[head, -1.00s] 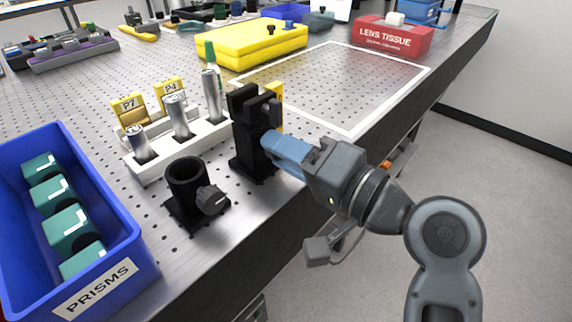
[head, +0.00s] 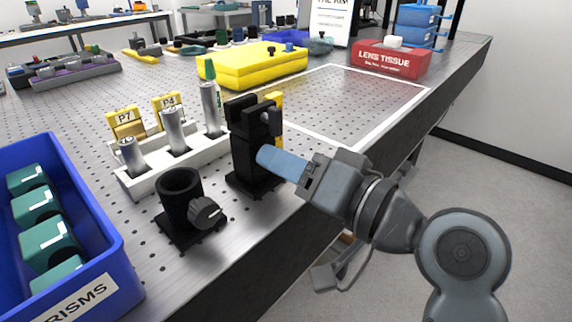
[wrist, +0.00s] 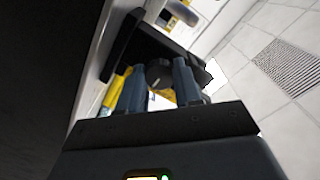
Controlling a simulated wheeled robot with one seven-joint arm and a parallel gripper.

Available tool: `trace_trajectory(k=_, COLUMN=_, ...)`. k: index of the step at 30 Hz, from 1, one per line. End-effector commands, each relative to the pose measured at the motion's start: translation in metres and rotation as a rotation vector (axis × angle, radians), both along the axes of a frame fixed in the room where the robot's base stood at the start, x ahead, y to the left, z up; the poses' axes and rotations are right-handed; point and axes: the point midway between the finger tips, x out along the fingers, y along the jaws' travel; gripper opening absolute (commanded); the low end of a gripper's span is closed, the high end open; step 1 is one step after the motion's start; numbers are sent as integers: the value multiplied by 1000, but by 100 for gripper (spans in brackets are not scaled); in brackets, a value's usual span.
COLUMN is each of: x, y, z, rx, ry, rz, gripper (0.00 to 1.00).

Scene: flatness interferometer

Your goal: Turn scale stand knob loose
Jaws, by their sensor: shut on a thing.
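The black scale stand (head: 243,158) stands upright near the table's front edge, with a slotted top and a yellow piece (head: 274,100) behind it. My gripper (head: 264,158) reaches in from the right, its blue fingers at the stand's right side. In the wrist view, a dark round knob (wrist: 158,75) sits between the two fingertips (wrist: 160,80), and the gripper is shut on it. In the head view the fingers hide this knob. I cannot tell from these frames how loose it is.
A black post holder (head: 181,202) with a grey knob (head: 205,212) stands to the left. A white rack (head: 150,184) with metal posts, a blue prisms bin (head: 100,235) and a yellow case (head: 250,66) are nearby. The white-outlined area (head: 372,140) is clear.

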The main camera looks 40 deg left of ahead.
Motion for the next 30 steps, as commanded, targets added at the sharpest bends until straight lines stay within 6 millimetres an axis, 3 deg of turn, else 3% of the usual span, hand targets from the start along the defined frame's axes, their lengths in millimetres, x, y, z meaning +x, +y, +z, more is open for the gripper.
trace_trajectory(k=4, x=-1, y=0, z=-3, rx=-7, ry=5, rz=3, gripper=3)
trace_trajectory(k=5, x=-1, y=0, z=-3, rx=-7, ry=5, rz=3, gripper=34)
trace_trajectory(k=12, x=0, y=0, z=-2, rx=-3, ry=3, rz=1, gripper=57)
trace_trajectory(k=22, x=0, y=-5, z=-1, rx=-1, ry=2, rz=-1, gripper=59)
trace_trajectory(k=30, x=-2, y=-45, z=0, rx=-1, ry=3, rz=-4, gripper=59)
